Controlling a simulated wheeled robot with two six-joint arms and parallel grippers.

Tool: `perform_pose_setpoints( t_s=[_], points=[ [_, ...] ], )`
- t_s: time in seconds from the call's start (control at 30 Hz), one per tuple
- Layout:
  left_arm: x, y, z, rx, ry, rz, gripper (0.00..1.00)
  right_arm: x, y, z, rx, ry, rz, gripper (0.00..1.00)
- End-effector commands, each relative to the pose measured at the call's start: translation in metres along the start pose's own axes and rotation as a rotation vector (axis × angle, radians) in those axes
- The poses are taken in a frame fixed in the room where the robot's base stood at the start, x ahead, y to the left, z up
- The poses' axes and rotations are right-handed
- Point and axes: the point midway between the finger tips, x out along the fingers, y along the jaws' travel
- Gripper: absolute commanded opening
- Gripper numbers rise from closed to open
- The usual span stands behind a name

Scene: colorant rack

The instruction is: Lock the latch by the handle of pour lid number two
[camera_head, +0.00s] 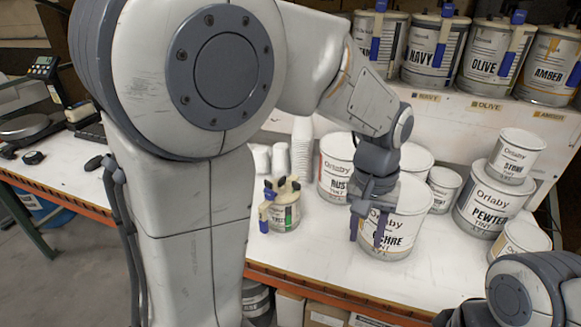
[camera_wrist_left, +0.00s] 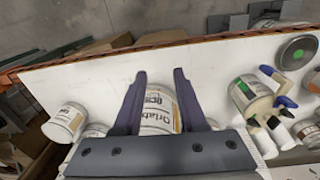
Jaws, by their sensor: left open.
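A small can with a pour lid (camera_head: 282,206) stands on the white table, left of my left gripper. The lid has a blue handle piece hanging at its left, dark parts on top and a green mark on the can's front. The same lidded can (camera_wrist_left: 262,95) shows at the right of the left wrist view, with blue and white lid parts. No lid number is legible. My left gripper (camera_head: 366,238) is open and empty, pointing down in front of the Ochre can (camera_head: 408,218). In the left wrist view its fingers (camera_wrist_left: 160,75) frame that can. My right gripper is out of view.
Rust (camera_head: 336,168), Pewter (camera_head: 482,210) and other cans stand behind and right. White cups (camera_head: 302,147) are stacked behind the lidded can. A shelf (camera_head: 440,98) holds several cans with blue-handled lids. The table's front edge (camera_head: 330,290) is orange.

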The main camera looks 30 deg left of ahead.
Motion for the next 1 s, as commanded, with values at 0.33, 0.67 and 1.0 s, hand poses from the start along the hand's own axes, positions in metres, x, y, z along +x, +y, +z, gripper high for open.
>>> perform_pose_setpoints(
  t_s=[0.33,0.67,1.0],
  points=[
    [-0.038,-0.223,-0.154,-1.012,0.014,-0.048,0.41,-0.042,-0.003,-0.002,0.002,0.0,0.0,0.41],
    [-0.028,-0.292,-0.163,-1.25,0.018,-0.059,0.41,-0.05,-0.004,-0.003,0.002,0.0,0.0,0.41],
    [0.032,-0.293,-0.161,-1.245,0.016,-0.059,0.41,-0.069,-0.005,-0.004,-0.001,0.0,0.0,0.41]
  ],
)
